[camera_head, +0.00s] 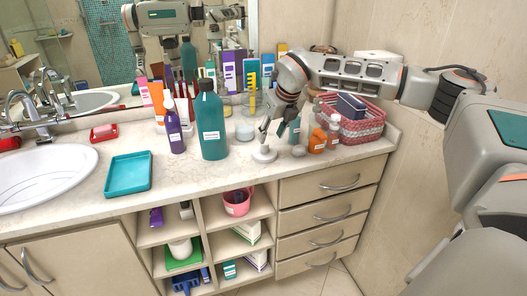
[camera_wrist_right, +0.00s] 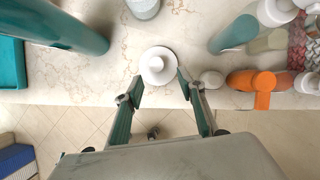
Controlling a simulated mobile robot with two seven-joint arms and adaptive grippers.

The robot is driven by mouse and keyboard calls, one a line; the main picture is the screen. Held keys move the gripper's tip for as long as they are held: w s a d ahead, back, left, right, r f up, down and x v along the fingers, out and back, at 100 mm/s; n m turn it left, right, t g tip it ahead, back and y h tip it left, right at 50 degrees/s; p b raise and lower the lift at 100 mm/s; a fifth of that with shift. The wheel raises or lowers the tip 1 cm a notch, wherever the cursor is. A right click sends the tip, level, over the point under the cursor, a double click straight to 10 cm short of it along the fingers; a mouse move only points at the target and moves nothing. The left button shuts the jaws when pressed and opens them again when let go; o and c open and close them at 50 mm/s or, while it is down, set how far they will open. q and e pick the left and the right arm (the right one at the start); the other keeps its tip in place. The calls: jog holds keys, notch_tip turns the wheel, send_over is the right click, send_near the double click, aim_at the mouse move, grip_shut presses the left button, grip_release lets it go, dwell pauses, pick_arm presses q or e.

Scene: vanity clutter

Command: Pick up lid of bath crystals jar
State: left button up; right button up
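A white round lid with a raised knob (camera_head: 264,154) lies on the counter near its front edge. In the right wrist view the lid (camera_wrist_right: 158,66) sits just beyond and between the fingertips. My right gripper (camera_head: 272,140) points down over it. In the right wrist view the gripper (camera_wrist_right: 160,83) is open, with one finger on each side of the lid's near edge; I cannot tell whether they touch it. A pale, low jar (camera_head: 245,129) stands behind the lid; its contents are unclear. My left gripper is not in view.
A large teal bottle (camera_head: 211,122) and a purple bottle (camera_head: 174,130) stand left of the lid. Orange bottles (camera_head: 317,140) and a red woven basket (camera_head: 367,128) are to the right. A teal tray (camera_head: 128,174) lies near the sink (camera_head: 43,178).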

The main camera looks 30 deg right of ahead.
aim_at(265, 144)
jog(key=x, duration=0.3)
jog(key=w+p+x, duration=0.1)
jog(key=x, duration=0.3)
jog(key=shift+a+r, duration=0.1)
jog(key=shift+a, duration=0.1)
jog(key=c, duration=0.9)
